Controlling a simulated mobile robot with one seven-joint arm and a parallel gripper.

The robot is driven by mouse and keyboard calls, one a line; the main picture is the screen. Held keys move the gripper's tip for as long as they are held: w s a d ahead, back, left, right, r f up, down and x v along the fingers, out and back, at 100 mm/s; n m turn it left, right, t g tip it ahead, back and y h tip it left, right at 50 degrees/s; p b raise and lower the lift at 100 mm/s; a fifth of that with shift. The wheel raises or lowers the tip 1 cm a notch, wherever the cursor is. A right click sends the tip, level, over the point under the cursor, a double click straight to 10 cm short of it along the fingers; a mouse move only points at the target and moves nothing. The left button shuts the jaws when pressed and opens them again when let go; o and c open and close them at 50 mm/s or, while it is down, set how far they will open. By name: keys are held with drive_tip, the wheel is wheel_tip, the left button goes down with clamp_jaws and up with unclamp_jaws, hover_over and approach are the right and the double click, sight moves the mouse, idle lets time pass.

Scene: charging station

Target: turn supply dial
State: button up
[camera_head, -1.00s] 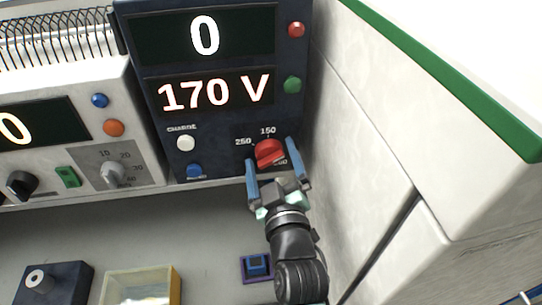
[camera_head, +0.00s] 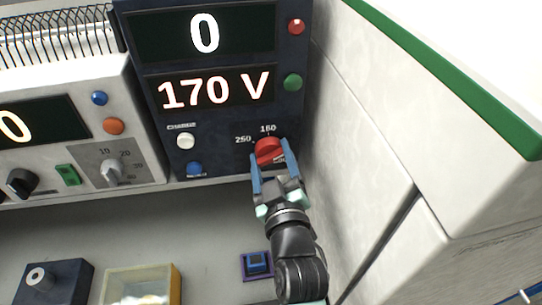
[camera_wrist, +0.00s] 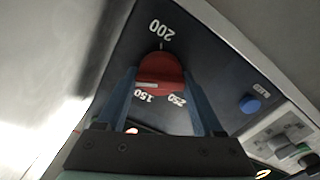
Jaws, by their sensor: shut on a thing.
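The red supply dial (camera_head: 268,150) sits at the lower right of the dark supply panel (camera_head: 222,150), under a display reading 170 V. My gripper (camera_head: 271,160) is at the dial with its blue fingers on either side of it, shut on it. In the wrist view the dial (camera_wrist: 158,82) lies between the two fingers, with scale marks 150, 200 and 250 around it. The dial's lower edge is partly hidden by the fingers in the head view.
A white wall (camera_head: 360,130) stands close to the right of my arm. Left of the dial are a white button (camera_head: 185,141) and a blue button (camera_head: 194,169). A second unit with a grey knob (camera_head: 112,172) is further left.

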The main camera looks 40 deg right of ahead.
drive_tip(key=shift+m+p, duration=0.4)
drive_tip(key=shift+m, duration=2.1)
drive_tip(key=o, duration=1.4)
drive_tip(key=shift+c, duration=0.2)
drive_tip(key=shift+s, duration=0.15)
drive_tip(key=b+v, duration=0.4)
drive_tip(key=v, duration=0.8)
drive_tip(key=shift+s+a, duration=0.2)
drive_tip(key=shift+s, duration=0.1)
